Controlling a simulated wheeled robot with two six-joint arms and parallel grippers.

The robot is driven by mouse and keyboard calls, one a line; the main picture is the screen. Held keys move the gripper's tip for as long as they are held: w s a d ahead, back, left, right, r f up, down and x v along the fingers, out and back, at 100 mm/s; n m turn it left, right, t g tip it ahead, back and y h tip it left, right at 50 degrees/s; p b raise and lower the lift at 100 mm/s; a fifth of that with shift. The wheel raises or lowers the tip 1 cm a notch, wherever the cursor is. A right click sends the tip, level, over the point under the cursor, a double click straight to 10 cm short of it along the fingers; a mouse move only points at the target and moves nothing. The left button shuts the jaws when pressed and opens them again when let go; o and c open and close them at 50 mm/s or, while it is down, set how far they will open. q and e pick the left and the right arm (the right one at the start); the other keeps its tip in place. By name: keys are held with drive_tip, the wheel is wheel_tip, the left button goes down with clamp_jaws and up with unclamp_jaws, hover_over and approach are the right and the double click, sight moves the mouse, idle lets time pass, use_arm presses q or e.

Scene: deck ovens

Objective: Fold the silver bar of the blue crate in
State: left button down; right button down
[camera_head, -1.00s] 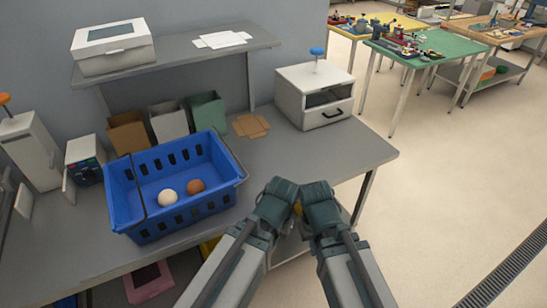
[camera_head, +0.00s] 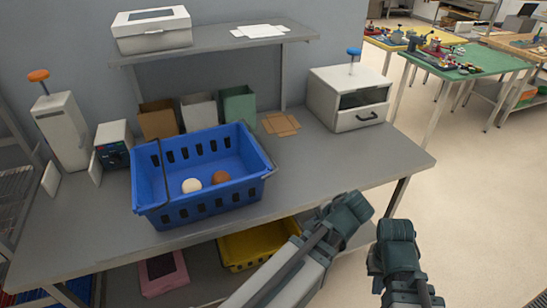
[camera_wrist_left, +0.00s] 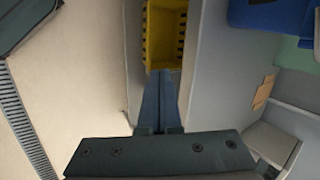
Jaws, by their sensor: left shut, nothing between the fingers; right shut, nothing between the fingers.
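The blue crate (camera_head: 198,208) stands on the grey table, with a white ball (camera_head: 191,185) and a brown ball (camera_head: 220,177) inside. One thin dark-grey bar (camera_head: 164,170) lies along its left side. Another bar (camera_head: 266,151) juts outward past its right rim. My left gripper (camera_head: 345,219) is right of and below the crate, at the table's front edge, apart from it. Its fingers (camera_wrist_left: 158,100) are shut and empty in the left wrist view, where a corner of the crate (camera_wrist_left: 272,13) shows. My right gripper (camera_head: 397,248) is farther right, shut, its fingertips hidden.
A yellow crate (camera_head: 257,247) and a pink box (camera_head: 163,275) are under the table. Three small bins, the middle one white (camera_head: 199,111), stand behind the blue crate. A white drawer box (camera_head: 349,98) is at the back right. The tabletop right of the crate is mostly clear.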

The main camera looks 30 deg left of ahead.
use_arm(q)
drive_tip(key=w+a+m+t+y+b, duration=0.1)
drive_tip(key=w+a+b, duration=0.1)
drive_tip(key=a+b, duration=0.1)
drive_tip(key=w+a+f+m+t+y+b, duration=0.1)
drive_tip(key=w+a+y+b, duration=0.1)
drive_tip(key=w+a+b, duration=0.1)
drive_tip(key=w+a+f+m+t+y+b, duration=0.1)
drive_tip(key=w+a+y+b, duration=0.1)
drive_tip(key=a+b, duration=0.1)
drive_tip(key=shift+w+m, duration=0.15)
drive_tip(key=shift+m, duration=0.15)
drive_tip(key=w+a+r+m+t+y+b, duration=0.1)
drive_tip(key=m+y+b, duration=0.1)
drive_tip(key=b, duration=0.1)
drive_tip(key=w+a+r+m+t+y+b, duration=0.1)
drive_tip(key=w+a+m+y+b, duration=0.1)
drive_tip(key=b, duration=0.1)
drive_tip(key=w+a+r+m+t+y+b, duration=0.1)
drive_tip(key=w+a+m+y+b, duration=0.1)
drive_tip(key=b, duration=0.2)
drive_tip(key=shift+w+t, duration=0.25)
drive_tip(key=shift+t, duration=0.15)
drive_tip(key=shift+w+a+r+m+t+y+b, duration=0.1)
drive_tip(key=shift+w+r+m+t+y+b, duration=0.3)
drive_tip(key=shift+m, duration=0.4)
drive_tip(key=shift+s+r, duration=0.1)
drive_tip(key=shift+r, duration=0.05)
